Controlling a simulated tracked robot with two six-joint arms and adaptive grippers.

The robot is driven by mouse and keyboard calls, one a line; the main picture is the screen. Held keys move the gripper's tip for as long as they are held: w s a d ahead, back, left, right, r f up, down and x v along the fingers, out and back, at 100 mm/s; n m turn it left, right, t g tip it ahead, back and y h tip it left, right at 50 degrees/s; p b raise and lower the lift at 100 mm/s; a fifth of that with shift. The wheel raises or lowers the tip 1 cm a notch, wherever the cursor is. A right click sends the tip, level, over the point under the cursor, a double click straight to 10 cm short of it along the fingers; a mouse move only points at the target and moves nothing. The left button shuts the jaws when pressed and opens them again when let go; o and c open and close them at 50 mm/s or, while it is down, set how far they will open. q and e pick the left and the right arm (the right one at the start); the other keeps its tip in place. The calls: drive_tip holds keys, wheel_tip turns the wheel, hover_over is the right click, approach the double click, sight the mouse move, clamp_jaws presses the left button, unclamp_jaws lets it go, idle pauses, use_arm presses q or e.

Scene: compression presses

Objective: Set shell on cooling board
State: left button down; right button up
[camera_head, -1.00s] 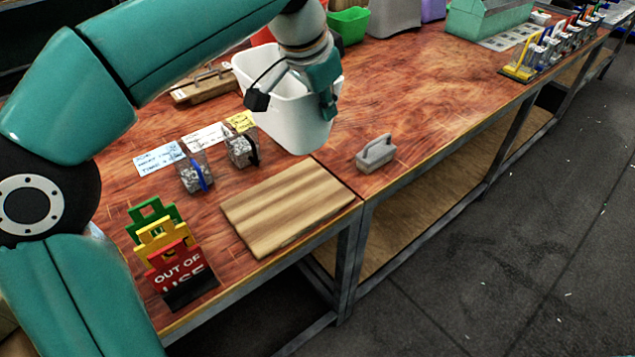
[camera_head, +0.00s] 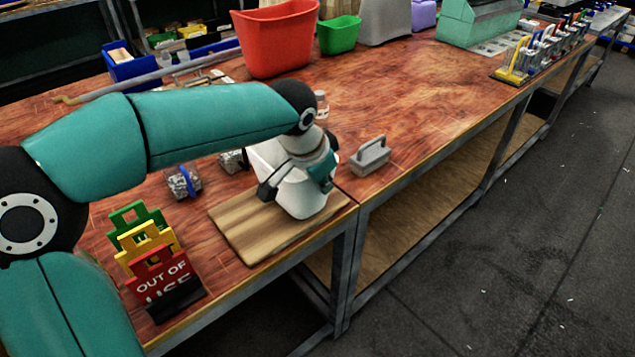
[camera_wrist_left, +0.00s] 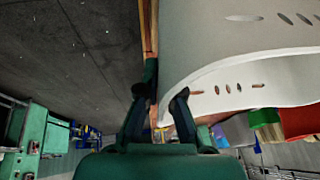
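The white shell (camera_head: 300,203) is a hollow piece with an open rim, seen over the right part of the wooden cooling board (camera_head: 243,227) in the head view. I cannot tell whether its bottom touches the board or hangs just above it. My left gripper (camera_head: 297,184) is shut on the shell's wall from above. In the left wrist view, the gripper's fingers (camera_wrist_left: 160,103) stand either side of the wall's edge, and the slotted shell (camera_wrist_left: 240,55) fills the upper right. My right gripper is not in view.
A grey-handled block (camera_head: 370,156) sits right of the board. Coloured "out of use" signs (camera_head: 160,270) stand at left front. A blue-clipped block (camera_head: 183,182) lies behind the board. Red (camera_head: 277,38) and green bins (camera_head: 339,36) stand at the back.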

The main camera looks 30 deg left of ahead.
use_arm(q)
drive_tip(key=shift+f, duration=0.2)
drive_tip(key=c, duration=1.3)
unclamp_jaws()
drive_tip(key=shift+r, duration=0.15)
drive_tip(key=p+v, duration=0.1)
drive_tip(key=v, duration=1.1)
drive_tip(key=shift+p, duration=0.35)
drive_tip(key=shift+s, duration=0.1)
